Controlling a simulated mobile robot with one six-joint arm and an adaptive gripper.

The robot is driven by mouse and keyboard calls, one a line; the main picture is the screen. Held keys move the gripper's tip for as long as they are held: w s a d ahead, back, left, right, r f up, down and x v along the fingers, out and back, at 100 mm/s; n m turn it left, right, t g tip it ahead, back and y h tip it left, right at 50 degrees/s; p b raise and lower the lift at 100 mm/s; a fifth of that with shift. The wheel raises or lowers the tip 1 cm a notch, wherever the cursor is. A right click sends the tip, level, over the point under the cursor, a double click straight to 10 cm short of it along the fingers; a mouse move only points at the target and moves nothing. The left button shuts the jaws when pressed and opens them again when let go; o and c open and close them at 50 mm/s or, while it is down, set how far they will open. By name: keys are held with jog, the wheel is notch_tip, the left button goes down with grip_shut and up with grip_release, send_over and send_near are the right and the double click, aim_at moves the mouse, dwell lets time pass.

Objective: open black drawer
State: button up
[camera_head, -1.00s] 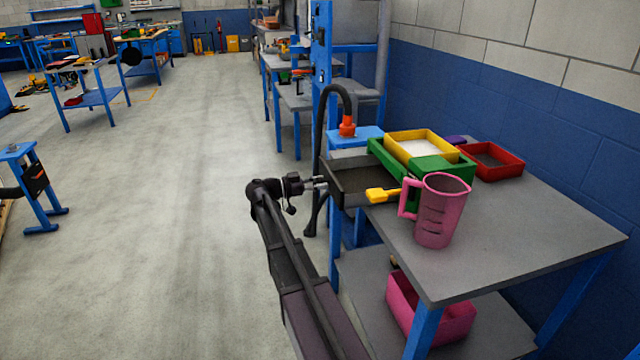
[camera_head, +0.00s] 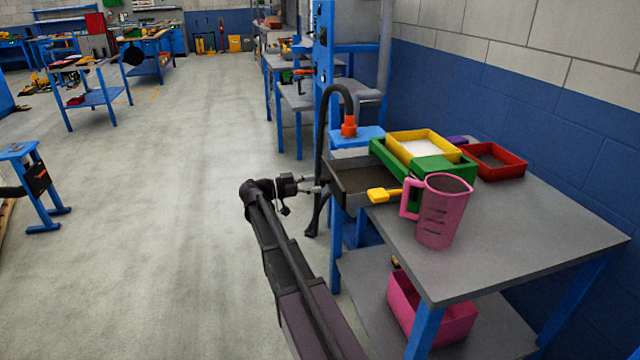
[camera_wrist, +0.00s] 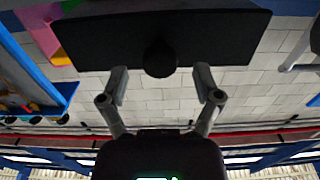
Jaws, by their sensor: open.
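The black drawer (camera_head: 365,181) juts out to the left from the green unit (camera_head: 385,153) on the grey table, and its dark interior shows from above. In the wrist view its dark front panel (camera_wrist: 100,40) fills the upper middle, with a round black knob (camera_wrist: 160,58) at its lower edge. My gripper (camera_head: 320,187) is at the drawer's left front. In the wrist view my gripper (camera_wrist: 160,76) is open, with one finger on each side of the knob and a gap to it on both sides. The fingertips are small in the head view.
A pink measuring jug (camera_head: 443,212) stands on the grey table (camera_head: 530,225), with a yellow-handled item (camera_head: 382,195) beside it near the drawer. A yellow tray (camera_head: 425,137) and red tray (camera_head: 508,160) are behind. A pink bin (camera_head: 455,318) is below.

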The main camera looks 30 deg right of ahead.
jog(key=v, duration=0.9)
jog(key=shift+a, duration=0.2)
jog(key=s+a+f+n+t+y, duration=0.2)
jog(key=s+a+f+n+y, duration=0.15)
jog(key=s+f+n, duration=0.25)
jog(key=s+a+f+n+t+y, duration=0.1)
jog(key=s+a+f+n+y, duration=0.1)
jog(key=s+f+n+y, duration=0.4)
jog(key=s+a+f+n+t+y, duration=0.1)
jog(key=s+a+f+n+y, duration=0.3)
jog(key=a, duration=0.3)
jog(key=s+a+f+n+t+y, duration=0.1)
jog(key=s+a+f+n+y, duration=0.3)
jog(key=s+a, duration=0.3)
notch_tip(320, 180, up, 28)
jog(key=n+p, duration=0.1)
jog(key=p, duration=2.5)
jog(key=shift+w, duration=0.2)
